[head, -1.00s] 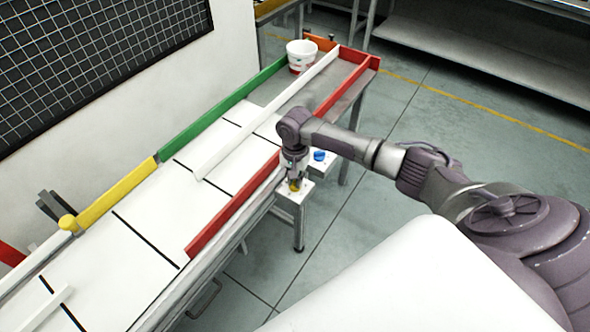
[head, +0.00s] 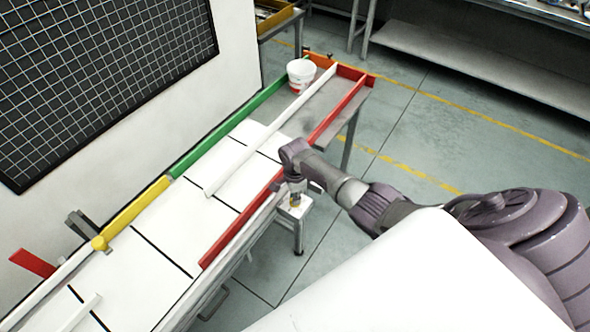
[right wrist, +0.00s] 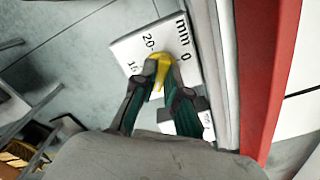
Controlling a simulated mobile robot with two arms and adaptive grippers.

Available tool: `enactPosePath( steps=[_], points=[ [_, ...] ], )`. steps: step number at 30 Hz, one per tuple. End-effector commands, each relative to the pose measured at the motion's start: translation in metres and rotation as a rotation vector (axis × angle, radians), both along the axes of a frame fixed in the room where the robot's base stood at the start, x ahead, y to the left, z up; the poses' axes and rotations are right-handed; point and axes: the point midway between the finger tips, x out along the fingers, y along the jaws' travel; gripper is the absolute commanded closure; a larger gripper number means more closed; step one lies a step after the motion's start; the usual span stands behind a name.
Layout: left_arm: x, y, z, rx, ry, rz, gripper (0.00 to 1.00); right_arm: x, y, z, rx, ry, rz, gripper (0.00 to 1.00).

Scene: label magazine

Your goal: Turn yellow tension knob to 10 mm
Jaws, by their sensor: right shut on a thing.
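The yellow tension knob (right wrist: 160,66) sits on a white scale plate (right wrist: 138,40) marked "mm 0", "20" and "15" in the right wrist view. My right gripper (right wrist: 161,75) is shut on the knob, one finger on each side. The fingers hide part of the knob and the lower scale, so I cannot read its setting. In the head view, my right gripper (head: 295,191) is over the plate beside the conveyor's red rail, and the knob is small there. My left gripper is not in view.
A red rail (head: 240,222) runs close beside the plate. A white cup (head: 301,74) stands at the conveyor's far end. Open floor lies right of the conveyor.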

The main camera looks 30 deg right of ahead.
Motion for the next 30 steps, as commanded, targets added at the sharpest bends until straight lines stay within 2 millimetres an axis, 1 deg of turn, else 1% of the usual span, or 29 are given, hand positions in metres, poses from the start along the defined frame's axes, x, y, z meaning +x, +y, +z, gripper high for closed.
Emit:
enactPosePath(
  steps=[1,3,12,27,28,30],
  points=[
    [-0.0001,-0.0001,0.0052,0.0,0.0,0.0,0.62,-0.0014,0.0006,0.0017,0.001,0.005,-0.031,1.0],
    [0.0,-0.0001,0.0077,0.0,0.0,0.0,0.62,-0.0015,0.0006,0.0012,0.001,0.005,-0.069,1.0],
    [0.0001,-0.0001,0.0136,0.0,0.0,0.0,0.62,-0.0011,-0.0001,-0.0001,-0.001,0.005,-0.167,1.0],
    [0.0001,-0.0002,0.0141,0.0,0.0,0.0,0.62,-0.0009,-0.0007,-0.0006,-0.003,0.003,-0.183,1.0],
    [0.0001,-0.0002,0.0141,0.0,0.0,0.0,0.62,-0.0009,-0.0007,-0.0006,-0.003,0.003,-0.183,0.84],
    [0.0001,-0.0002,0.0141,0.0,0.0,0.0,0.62,-0.0008,-0.0007,-0.0006,-0.003,0.003,-0.182,0.73]
  ],
)
